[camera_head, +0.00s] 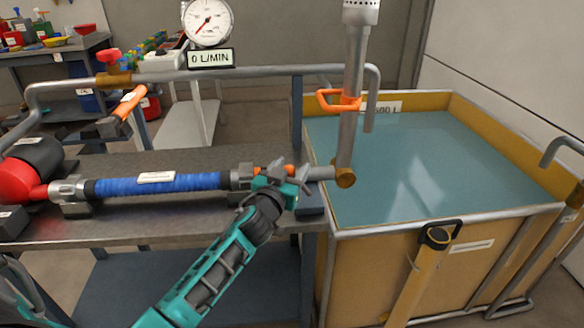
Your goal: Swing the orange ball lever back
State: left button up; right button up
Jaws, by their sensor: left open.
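An orange lever (262,170) shows at the coupling on the right end of the blue hose (158,183), partly hidden by my left gripper. My left gripper (286,176) is teal and grey and open. It is at the coupling, its jaws overlapping the orange part in view. I cannot tell whether they touch it. Another orange bar handle (130,102) stands tilted on the pipework at the left. My right gripper is not in view.
A gauge (209,20) sits above a "0 L/MIN" sign (211,58). A red and black pump part (28,168) is at the bench's left end.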

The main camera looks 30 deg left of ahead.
pick_arm(q)
jog(key=shift+w+a, duration=0.1)
jog(key=shift+w, duration=0.5)
jog(key=shift+c, duration=0.5)
grip_shut()
